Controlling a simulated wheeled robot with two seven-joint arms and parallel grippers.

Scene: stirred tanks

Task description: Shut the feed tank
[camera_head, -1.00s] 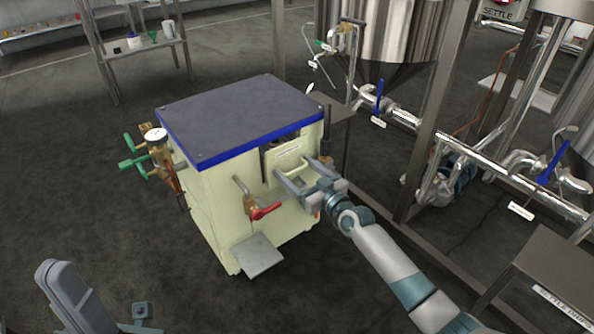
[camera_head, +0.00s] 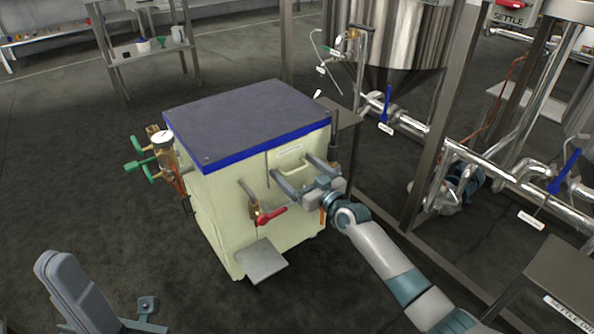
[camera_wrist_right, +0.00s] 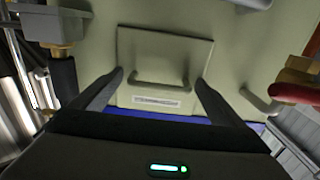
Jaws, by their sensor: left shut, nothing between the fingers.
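The feed tank appears to be the cream box (camera_head: 215,215) with a dark, blue-edged top (camera_head: 245,115). Its front has a small hatch panel (camera_wrist_right: 165,52) with a bar handle (camera_wrist_right: 160,86) and a white label. The panel looks flush with the front in the head view; no dark gap shows above it. My right gripper (camera_head: 298,172) is open at the hatch, its fingers apart on either side of the handle (camera_head: 293,165). In the right wrist view the fingers (camera_wrist_right: 160,88) hold nothing. My left gripper (camera_head: 62,270) is shut and empty at the lower left, away from the tank.
A red-handled valve (camera_head: 270,215) and a small grey plate (camera_head: 262,262) stick out of the tank's front. Green-handled valves and a gauge (camera_head: 162,138) are on its left. Steel posts and pipes with blue levers (camera_head: 385,105) stand to the right.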

